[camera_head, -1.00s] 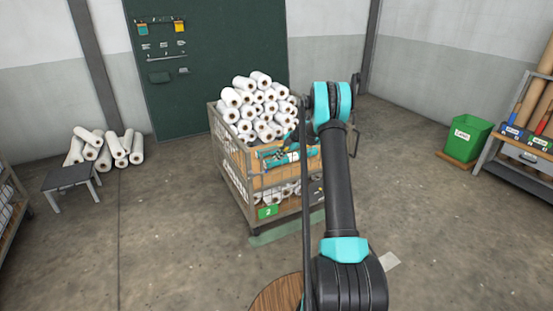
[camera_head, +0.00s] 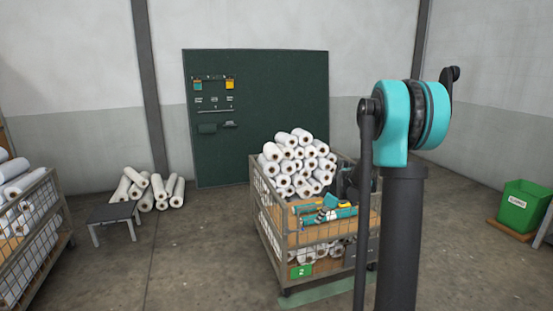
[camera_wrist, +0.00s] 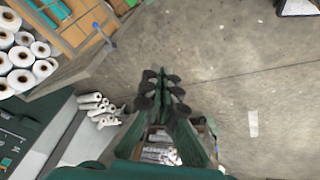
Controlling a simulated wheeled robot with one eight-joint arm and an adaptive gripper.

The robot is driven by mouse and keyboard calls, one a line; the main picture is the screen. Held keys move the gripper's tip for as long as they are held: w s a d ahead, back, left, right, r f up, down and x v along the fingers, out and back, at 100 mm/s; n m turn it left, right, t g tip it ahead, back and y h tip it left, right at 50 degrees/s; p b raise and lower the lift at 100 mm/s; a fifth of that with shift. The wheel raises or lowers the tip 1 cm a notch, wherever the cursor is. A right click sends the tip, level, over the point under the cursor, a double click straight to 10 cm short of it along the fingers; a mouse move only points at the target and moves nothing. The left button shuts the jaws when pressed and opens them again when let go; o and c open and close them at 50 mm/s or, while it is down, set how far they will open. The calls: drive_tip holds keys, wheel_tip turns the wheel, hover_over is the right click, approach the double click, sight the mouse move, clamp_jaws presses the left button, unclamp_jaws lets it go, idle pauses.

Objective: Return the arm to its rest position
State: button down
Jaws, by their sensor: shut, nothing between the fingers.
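My arm rises at the right of the head view, with its teal elbow joint (camera_head: 405,115) near the top and dark links below it. My gripper (camera_wrist: 161,88) shows in the middle of the wrist view, its dark fingers together with nothing held. In the head view I cannot make the gripper out clearly; a dark shape at the right side of the wire cart may be part of it.
A wire cart (camera_head: 262,212) with white rolls (camera_head: 293,163) stands behind my arm. Another cart (camera_head: 42,235) is at the left. A grey stool (camera_head: 110,212) and loose rolls (camera_head: 150,190) stand near the wall. A green bin (camera_head: 522,207) is at the right. Floor between is clear.

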drive_tip(key=s+d+f+m+h, duration=0.1)
drive_tip(key=s+m, duration=0.5)
drive_tip(key=s, duration=1)
drive_tip(key=s+d+f+m+h, duration=0.1)
drive_tip(key=s+m, duration=0.6)
drive_tip(key=s, duration=1)
drive_tip(key=shift+f+t+h, duration=0.4)
drive_tip(key=shift+f+h, duration=0.3)
drive_tip(key=shift+a, duration=0.1)
